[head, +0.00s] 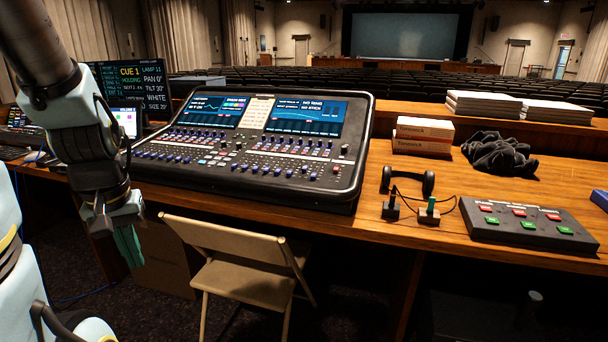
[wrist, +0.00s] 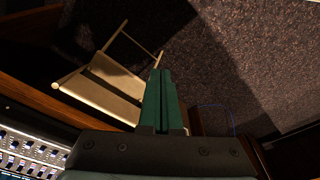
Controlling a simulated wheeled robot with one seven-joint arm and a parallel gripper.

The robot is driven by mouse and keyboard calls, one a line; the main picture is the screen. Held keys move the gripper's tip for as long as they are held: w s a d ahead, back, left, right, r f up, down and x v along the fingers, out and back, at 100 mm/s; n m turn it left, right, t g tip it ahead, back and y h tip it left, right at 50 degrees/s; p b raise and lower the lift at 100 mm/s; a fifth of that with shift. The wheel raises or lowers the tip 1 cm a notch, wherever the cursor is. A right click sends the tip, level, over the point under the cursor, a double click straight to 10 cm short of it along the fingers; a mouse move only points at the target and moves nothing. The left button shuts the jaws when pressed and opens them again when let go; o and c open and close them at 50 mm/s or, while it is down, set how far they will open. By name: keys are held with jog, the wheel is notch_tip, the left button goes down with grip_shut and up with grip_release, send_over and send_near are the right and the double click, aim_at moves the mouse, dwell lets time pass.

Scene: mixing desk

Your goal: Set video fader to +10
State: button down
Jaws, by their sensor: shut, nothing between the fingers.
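The mixing desk (head: 255,145) is a large black console with two screens and rows of faders, on the wooden table in the head view. A bank of fader caps runs along its front. I cannot read the fader labels, so I cannot tell which one is video. My gripper (head: 131,262) hangs left of the folding chair, in front of the table and below its top, apart from the console. In the wrist view my gripper (wrist: 161,75) has its green fingers together with nothing between them. A corner of the console (wrist: 30,152) shows at the lower left there.
A beige folding chair (head: 245,260) stands before the desk, right of my gripper. Headphones (head: 407,182), a button box (head: 530,222), cartons (head: 423,136) and a dark cloth (head: 499,154) lie on the table to the right. Monitors (head: 140,75) stand at the left.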

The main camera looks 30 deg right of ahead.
jog(key=w+d+f+m+t+h+p, duration=0.1)
jog(key=w+d+m+t+p, duration=0.15)
jog(key=w+d+m, duration=0.5)
jog(key=m+t+h+p, duration=0.3)
jog(key=m+t+h, duration=0.5)
jog(key=m, duration=1)
send_near(313, 177)
jog(key=s+a+h, duration=0.1)
jog(key=s+a, duration=0.1)
jog(key=a, duration=0.1)
jog(key=shift+r+g, duration=0.3)
jog(key=shift+g, duration=0.05)
jog(key=p+x, duration=0.4)
jog(key=x, duration=0.6)
jog(key=shift+r+p, duration=0.1)
jog(key=shift+p, duration=0.2)
